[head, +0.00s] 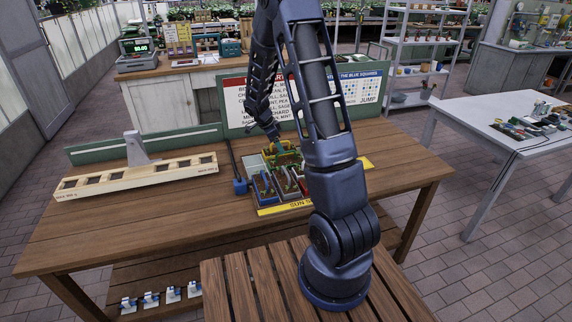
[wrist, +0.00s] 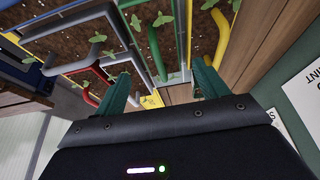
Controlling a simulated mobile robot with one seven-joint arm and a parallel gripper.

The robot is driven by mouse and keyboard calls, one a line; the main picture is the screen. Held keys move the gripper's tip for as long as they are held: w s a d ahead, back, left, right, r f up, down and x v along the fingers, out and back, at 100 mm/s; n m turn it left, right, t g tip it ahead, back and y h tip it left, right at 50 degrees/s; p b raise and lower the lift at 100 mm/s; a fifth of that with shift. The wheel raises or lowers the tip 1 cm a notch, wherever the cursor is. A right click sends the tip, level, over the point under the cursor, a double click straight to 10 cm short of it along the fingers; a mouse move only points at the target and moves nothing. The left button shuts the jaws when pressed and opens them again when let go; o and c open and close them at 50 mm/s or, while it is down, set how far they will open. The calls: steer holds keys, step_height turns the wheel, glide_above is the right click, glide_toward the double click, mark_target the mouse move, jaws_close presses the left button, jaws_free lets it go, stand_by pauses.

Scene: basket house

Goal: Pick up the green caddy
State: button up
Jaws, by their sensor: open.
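My gripper (head: 276,146) is low over the back of the planter tray (head: 290,208) in the head view. In the wrist view, its two teal fingers (wrist: 163,82) are apart, with nothing held between them. Caddies with soil and small green plants stand close by. A green bar (wrist: 133,3) shows at the top edge of the wrist view, but I cannot tell which caddy it belongs to. My arm hides part of the tray in the head view.
A long wooden rack with square slots (head: 135,178) lies left on the wooden table (head: 200,240). A sign board (head: 245,98) stands behind the tray. A white table (head: 500,120) stands right. The table's front left is clear.

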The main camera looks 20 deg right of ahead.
mark_target(284, 161)
steer(key=x, duration=0.9)
steer(key=shift+s+a+f, duration=0.1)
steer(key=shift+a+f, duration=0.05)
steer(key=shift+f, duration=0.1)
steer(key=shift+c, duration=0.4)
steer(key=c, duration=0.7)
